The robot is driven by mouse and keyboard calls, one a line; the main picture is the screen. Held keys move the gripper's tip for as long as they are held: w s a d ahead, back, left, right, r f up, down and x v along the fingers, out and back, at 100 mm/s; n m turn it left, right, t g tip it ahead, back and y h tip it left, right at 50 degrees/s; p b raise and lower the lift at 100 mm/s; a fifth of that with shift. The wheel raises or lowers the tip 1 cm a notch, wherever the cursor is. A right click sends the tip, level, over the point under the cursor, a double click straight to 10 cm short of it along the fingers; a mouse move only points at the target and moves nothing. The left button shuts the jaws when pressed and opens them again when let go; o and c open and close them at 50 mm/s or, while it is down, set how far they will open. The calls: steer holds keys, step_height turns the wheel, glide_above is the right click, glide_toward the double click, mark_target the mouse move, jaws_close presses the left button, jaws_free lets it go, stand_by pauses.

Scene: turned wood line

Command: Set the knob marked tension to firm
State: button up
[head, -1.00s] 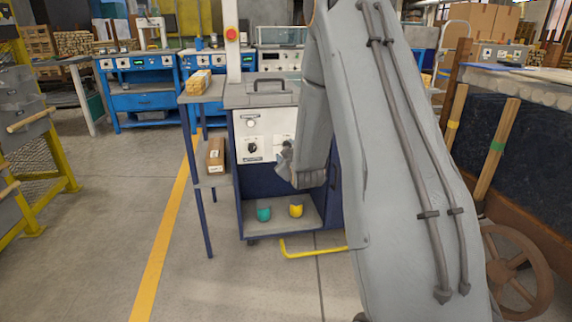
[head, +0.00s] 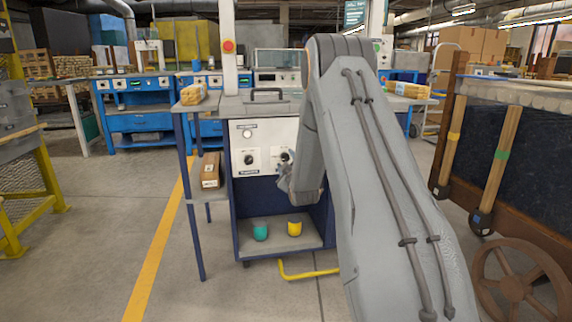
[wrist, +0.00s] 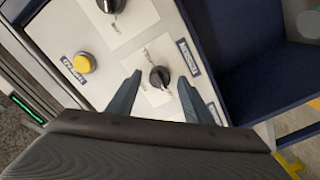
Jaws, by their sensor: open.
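A black knob (wrist: 159,77) on the machine's white panel (head: 265,135) lies between my fingertips in the wrist view. A blue label (wrist: 188,57) beside it seems to read tension, though its lettering is small. Words are printed around the knob, too small to read, and its setting is unclear. My gripper (wrist: 160,84) is open, one finger to each side of the knob; contact cannot be told. In the head view my gripper (head: 284,172) is at the panel's right knob (head: 286,155), partly covering it.
Teal (head: 260,231) and yellow (head: 294,227) cups stand on the lower shelf. A side table (head: 190,108) adjoins left; a wheeled cart (head: 500,190) stands right.

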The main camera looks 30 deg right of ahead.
steer(key=shift+w+d, duration=0.1)
steer(key=shift+w, duration=0.2)
steer(key=c, duration=1.1)
steer(key=shift+o, duration=0.2)
